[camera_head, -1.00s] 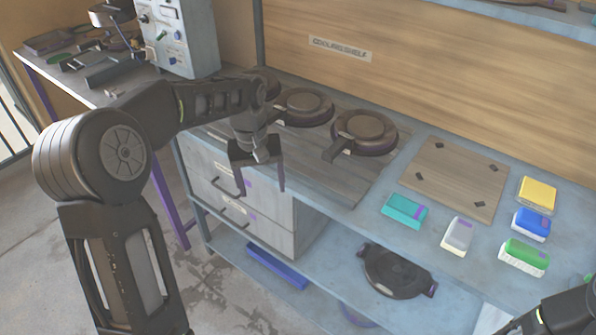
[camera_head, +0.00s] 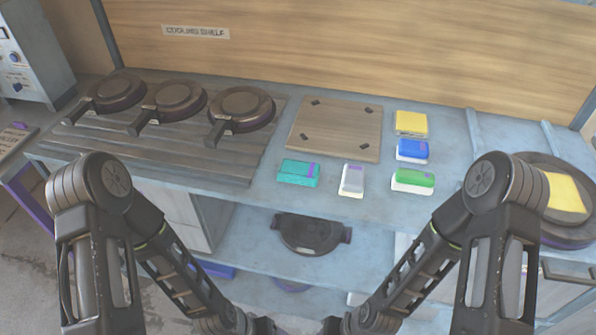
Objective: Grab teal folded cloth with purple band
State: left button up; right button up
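The teal folded cloth with a purple band (camera_head: 297,173) lies flat on the blue-grey worktop near its front edge. It is below the square wooden board and left of the grey cloth. Both my arms come in from the sides and reach down to the bottom middle of the picture, in front of the worktop and well apart from the cloth. My left and right grippers are at or below the bottom edge, and their fingertips do not show.
A grey cloth (camera_head: 352,180), a green cloth (camera_head: 413,181), a blue cloth (camera_head: 412,151) and a yellow cloth (camera_head: 411,123) lie nearby. A wooden board (camera_head: 338,127) is behind. Round presses (camera_head: 241,105) stand left. A dark round plate (camera_head: 312,233) is on the lower shelf.

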aim_at(291, 170)
jog(key=j+z, duration=0.1)
jog(key=z, duration=1.35)
jog(key=k+j+z, duration=0.1)
jog(key=j+z, duration=0.3)
jog(key=k+j+z, duration=0.15)
jog(key=z, duration=0.3)
jog(key=k+j+z, duration=0.25)
jog(key=z, duration=0.15)
jog(key=k+j+z, duration=0.25)
jog(key=z, duration=0.15)
jog(key=k+j+z, duration=0.1)
jog(key=k+j, duration=0.15)
jog(key=k, duration=0.25)
jog(key=k+j, duration=0.2)
jog(key=k, duration=0.35)
jog(key=j+z, duration=0.05)
